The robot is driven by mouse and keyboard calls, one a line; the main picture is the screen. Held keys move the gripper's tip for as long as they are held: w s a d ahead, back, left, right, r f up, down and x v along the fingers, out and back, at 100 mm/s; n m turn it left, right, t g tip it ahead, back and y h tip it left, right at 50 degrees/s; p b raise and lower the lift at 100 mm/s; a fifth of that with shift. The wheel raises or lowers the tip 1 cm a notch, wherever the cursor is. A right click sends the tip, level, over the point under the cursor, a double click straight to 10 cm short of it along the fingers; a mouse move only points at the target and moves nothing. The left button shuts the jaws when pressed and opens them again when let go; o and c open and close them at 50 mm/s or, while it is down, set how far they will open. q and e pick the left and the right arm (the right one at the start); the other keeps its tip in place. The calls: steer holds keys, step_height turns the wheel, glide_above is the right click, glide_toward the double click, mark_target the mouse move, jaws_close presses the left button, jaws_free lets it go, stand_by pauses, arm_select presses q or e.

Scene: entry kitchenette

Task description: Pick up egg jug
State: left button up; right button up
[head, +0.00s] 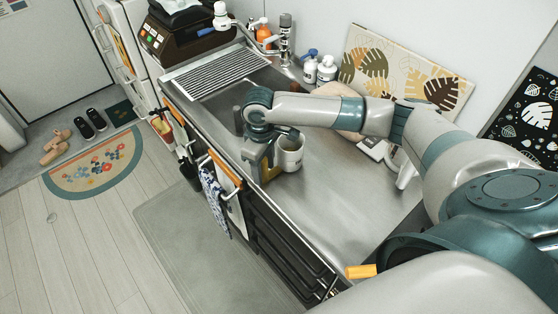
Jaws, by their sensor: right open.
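A pale, cup-shaped jug (290,155), which looks like the egg jug, stands upright on the steel counter (335,205) near its front edge. My right gripper (265,162) points down at the jug's left side, close against it in the picture. Its jaws are open. I cannot tell whether a finger touches the jug, and part of the jug's upper left side is hidden by the gripper. My left gripper is not in view.
A sink with a drying rack (215,73) lies behind, with a faucet (285,38) and white bottles (326,69) along the wall. A leaf-patterned board (425,80) leans there. A towel (213,195) hangs at the front.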

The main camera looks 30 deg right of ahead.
jaws_close()
steer(key=shift+r, duration=0.1)
stand_by(0.3)
steer(key=shift+r+b, duration=0.35)
steer(key=shift+r, duration=0.15)
steer(key=r, duration=0.1)
steer(key=r+b, duration=0.1)
steer(key=r, duration=0.1)
steer(key=shift+s+d+r, duration=0.1)
steer(key=shift+s+d, duration=0.2)
steer(key=shift+d, duration=0.1)
steer(key=s+d+r+b, duration=0.3)
steer(key=s+d+r, duration=0.3)
steer(key=s+d, duration=0.1)
steer(key=shift+s+r, duration=0.35)
steer(key=shift+s, duration=0.2)
steer(key=shift+a, duration=0.1)
